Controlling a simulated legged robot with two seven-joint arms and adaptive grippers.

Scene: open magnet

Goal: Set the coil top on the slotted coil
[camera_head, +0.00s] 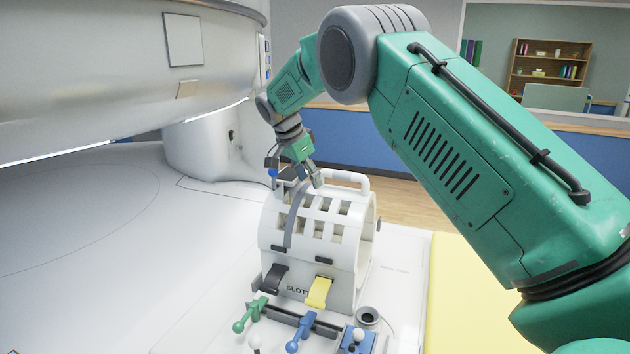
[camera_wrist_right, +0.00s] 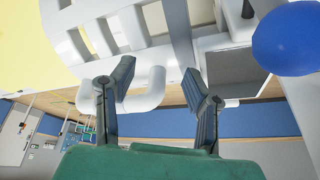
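The slotted coil (camera_head: 340,285) is a white ring-shaped housing on the white table, with a black latch and a yellow latch in front. The coil top (camera_head: 318,222) is its curved upper part with rows of slots and a white tube handle (camera_head: 352,180). It sits above the base; I cannot tell whether it is fully seated. My right gripper (camera_head: 303,180) is at the top of the coil, by the handle. In the right wrist view the fingers (camera_wrist_right: 160,85) are apart, with the handle's bend (camera_wrist_right: 152,90) near the left finger. My left gripper is not in view.
The scanner's large white upper body (camera_head: 110,70) overhangs the left. Green and blue levers (camera_head: 300,333) stand in front of the coil. A yellow pad (camera_head: 470,285) lies at the right. A blue ball (camera_wrist_right: 288,38) shows close up in the right wrist view.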

